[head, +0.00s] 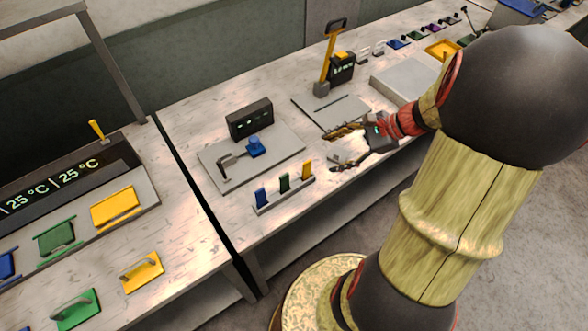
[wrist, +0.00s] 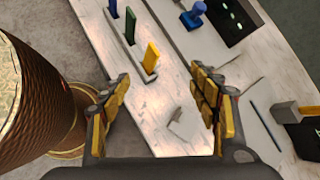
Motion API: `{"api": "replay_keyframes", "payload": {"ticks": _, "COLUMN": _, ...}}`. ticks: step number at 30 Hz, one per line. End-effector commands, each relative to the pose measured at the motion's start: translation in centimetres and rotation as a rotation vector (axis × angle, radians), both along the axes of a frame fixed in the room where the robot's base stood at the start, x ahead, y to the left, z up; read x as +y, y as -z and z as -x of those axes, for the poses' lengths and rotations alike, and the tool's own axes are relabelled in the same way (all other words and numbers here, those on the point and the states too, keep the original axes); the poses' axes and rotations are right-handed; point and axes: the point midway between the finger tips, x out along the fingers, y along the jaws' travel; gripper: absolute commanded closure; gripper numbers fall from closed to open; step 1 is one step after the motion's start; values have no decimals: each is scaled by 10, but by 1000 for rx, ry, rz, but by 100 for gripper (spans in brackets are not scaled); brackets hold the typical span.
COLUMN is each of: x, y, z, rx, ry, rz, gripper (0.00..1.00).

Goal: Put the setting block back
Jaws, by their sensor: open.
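No block is marked as the setting block. A small pale, flat-looking piece (wrist: 186,127) lies on the bench between my fingers in the wrist view; its outline is hard to make out against the worn top. My gripper (head: 331,151) is open above the bench, right of a low pale rack (head: 289,196). The rack holds an upright blue piece (head: 262,197), a green piece (head: 284,183) and a yellow piece (head: 307,170). In the wrist view, my gripper (wrist: 160,75) has its fingers wide apart with nothing held; the yellow piece (wrist: 151,57) shows between the fingertips.
A grey plate (head: 222,178) behind the rack carries a blue fixture (head: 255,148) and a dark display (head: 249,119). A yellow-handled press (head: 327,62) stands farther back. Another bench with coloured dies (head: 114,207) is at left, across a gap.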

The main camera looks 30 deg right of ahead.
Motion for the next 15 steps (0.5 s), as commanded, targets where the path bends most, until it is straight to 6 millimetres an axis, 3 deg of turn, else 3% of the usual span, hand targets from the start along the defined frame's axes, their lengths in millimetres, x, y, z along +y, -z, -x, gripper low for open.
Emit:
{"api": "replay_keyframes", "payload": {"ticks": 1, "x": 25, "y": -12, "z": -1, "rx": -10, "ry": -118, "rz": 81, "gripper": 39}}
{"api": "replay_keyframes", "payload": {"ticks": 6, "x": 84, "y": -39, "z": 11, "rx": -56, "ry": -478, "rz": 347, "gripper": 39}}
{"api": "replay_keyframes", "payload": {"ticks": 15, "x": 153, "y": -88, "z": 47, "rx": -232, "ry": -1070, "rz": 826, "gripper": 39}}
